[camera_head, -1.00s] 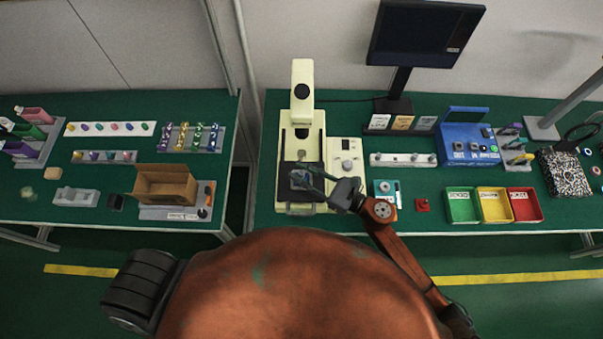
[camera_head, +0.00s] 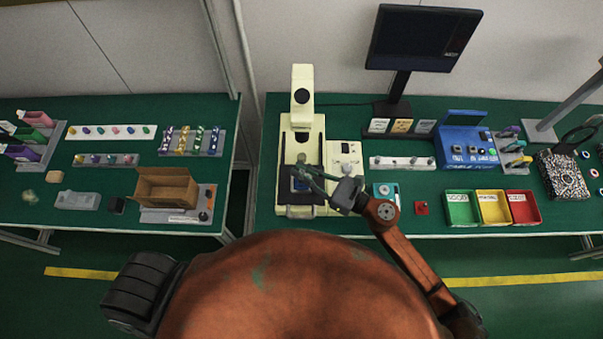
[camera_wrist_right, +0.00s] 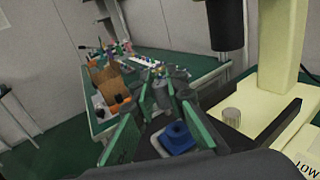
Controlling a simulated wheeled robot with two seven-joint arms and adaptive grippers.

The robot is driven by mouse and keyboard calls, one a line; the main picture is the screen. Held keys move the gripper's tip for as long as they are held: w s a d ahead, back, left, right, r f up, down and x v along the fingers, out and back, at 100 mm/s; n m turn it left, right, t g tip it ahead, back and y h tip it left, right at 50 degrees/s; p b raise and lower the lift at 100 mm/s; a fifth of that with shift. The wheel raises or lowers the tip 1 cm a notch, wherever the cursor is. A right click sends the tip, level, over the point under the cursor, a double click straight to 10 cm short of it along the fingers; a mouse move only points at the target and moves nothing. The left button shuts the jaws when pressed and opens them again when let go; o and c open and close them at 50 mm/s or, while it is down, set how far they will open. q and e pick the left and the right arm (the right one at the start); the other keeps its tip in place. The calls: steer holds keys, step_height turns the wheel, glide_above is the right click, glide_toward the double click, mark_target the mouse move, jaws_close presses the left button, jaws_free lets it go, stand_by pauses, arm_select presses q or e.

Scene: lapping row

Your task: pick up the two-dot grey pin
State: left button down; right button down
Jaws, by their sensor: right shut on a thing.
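My right gripper (camera_head: 306,172) reaches in from the right over the dark stage of the cream microscope-like machine (camera_head: 333,210). In the right wrist view its green-padded fingers (camera_wrist_right: 163,98) close together at the tips. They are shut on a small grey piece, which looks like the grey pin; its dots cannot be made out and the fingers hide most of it. A blue block with a dark hole (camera_wrist_right: 178,138) shows between the fingers, below the tips. A short grey cylinder (camera_wrist_right: 232,117) stands on the stage, apart from the fingers. My left gripper is not in view.
The machine's black tube (camera_wrist_right: 225,22) and cream column (camera_wrist_right: 280,45) rise close to the gripper. Right of it are a teal tray (camera_head: 374,189) and green, yellow and red bins (camera_head: 461,222). A cardboard box (camera_head: 165,203) stands on the left table.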

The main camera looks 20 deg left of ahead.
steer(key=s+d+r+p, duration=0.2)
steer(key=s+d+r, duration=0.6)
steer(key=s, duration=0.4)
steer(key=shift+w+d+m+t+h, duration=3.4)
steer(key=shift+w+d+m+t, duration=0.7)
steer(key=shift+w+d+t, duration=0.75)
steer(key=w+d+f+m+t+h, duration=0.1)
steer(key=d+f+m+t+h, duration=0.1)
steer(key=d+m+h, duration=0.45)
steer(key=d+f+m+t+h, duration=0.1)
steer(key=d+f+t+h, duration=0.2)
steer(key=d, duration=0.6)
steer(key=a+r+n+g+y, duration=0.25)
steer(key=a+n+y, duration=0.2)
steer(key=a, duration=0.35)
steer(key=a+r+n+g+y, duration=0.25)
steer(key=a+y, duration=0.25)
steer(key=a, duration=0.3)
steer(key=s+a+r+n+g+y, duration=0.1)
steer(key=s+a+n+g+y, duration=0.5)
steer(key=s+a+n+g, duration=0.2)
steer(key=shift+s+a+n+g+y, duration=0.4)
steer(key=shift+s+a+g, duration=0.45)
steer(key=shift+s+a, duration=0.3)
